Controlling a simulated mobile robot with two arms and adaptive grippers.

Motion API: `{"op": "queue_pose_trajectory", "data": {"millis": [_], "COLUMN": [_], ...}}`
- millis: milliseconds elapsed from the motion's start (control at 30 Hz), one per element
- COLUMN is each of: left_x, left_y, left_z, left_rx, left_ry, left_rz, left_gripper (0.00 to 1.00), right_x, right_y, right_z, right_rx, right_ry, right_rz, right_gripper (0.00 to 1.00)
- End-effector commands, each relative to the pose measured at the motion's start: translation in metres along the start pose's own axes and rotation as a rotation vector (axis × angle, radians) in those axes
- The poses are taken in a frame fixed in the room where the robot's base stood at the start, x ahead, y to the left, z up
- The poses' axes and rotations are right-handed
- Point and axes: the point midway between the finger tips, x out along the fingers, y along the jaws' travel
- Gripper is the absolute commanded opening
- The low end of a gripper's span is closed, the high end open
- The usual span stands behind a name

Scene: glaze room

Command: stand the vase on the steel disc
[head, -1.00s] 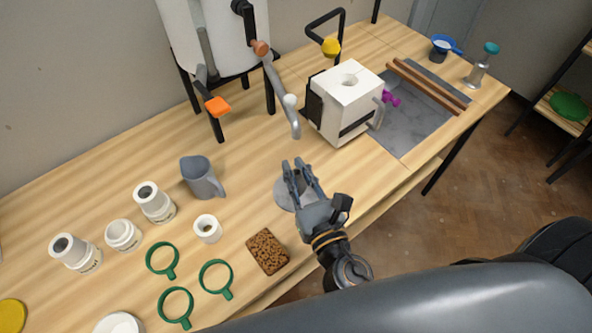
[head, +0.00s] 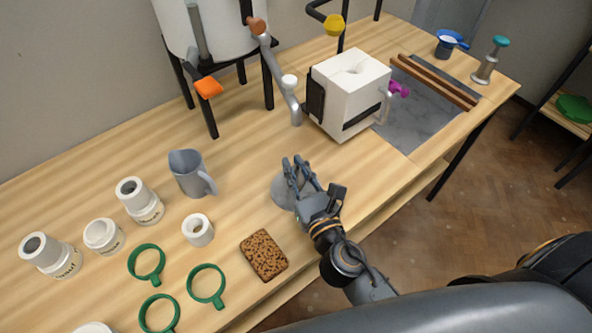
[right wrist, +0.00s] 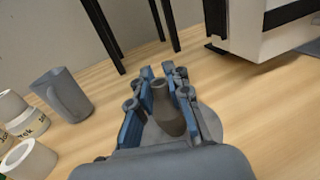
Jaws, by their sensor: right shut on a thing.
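The steel disc (head: 281,193) is a flat grey round plate on the wooden table, partly covered by my right gripper. My right gripper (head: 301,166) is low over the disc. In the right wrist view, the small brownish-grey vase (right wrist: 162,98) with a narrow neck is between the blue-padded fingers of the gripper (right wrist: 161,85), which is shut on it. The vase looks about upright, and the disc (right wrist: 209,119) shows behind and to the right of it. I cannot tell whether its base touches the disc. The vase is hidden by the fingers in the head view. My left gripper is not in view.
A grey jug (head: 188,172), white jars (head: 139,203), a white ring (head: 198,231), green rings (head: 207,286) and a brown sponge (head: 264,256) lie left of the disc. A white box-shaped device (head: 350,92) stands behind right. The table's front edge is close on the right.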

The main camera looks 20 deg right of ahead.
Motion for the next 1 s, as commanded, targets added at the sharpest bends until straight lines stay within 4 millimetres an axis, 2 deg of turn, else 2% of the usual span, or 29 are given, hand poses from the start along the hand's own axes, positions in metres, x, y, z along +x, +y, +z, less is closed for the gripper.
{"op": "queue_pose_trajectory", "data": {"millis": [200,233,333,367,733,867,1000], "left_x": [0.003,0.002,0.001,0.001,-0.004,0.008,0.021], "left_y": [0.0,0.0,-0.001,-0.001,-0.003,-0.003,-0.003], "left_z": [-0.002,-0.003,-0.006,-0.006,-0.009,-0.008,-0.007], "left_rx": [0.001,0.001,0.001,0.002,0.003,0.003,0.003], "left_ry": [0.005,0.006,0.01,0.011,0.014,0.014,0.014], "left_rz": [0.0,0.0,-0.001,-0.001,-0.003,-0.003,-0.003], "left_gripper": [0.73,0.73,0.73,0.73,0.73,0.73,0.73], "right_x": [0.0,0.0,0.0,0.0,0.0,-0.02,-0.051], "right_y": [0.0,0.0,0.0,0.0,0.0,0.0,0.0], "right_z": [-0.003,-0.003,-0.002,-0.002,0.004,-0.004,-0.006], "right_rx": [0.0,0.001,0.001,0.001,0.0,0.002,0.002], "right_ry": [0.0,0.0,0.0,0.0,0.0,0.004,0.005], "right_rz": [0.0,0.0,0.0,0.0,0.0,0.001,0.0], "right_gripper": [0.0,0.18,0.38,0.4,0.4,0.4,0.4]}}
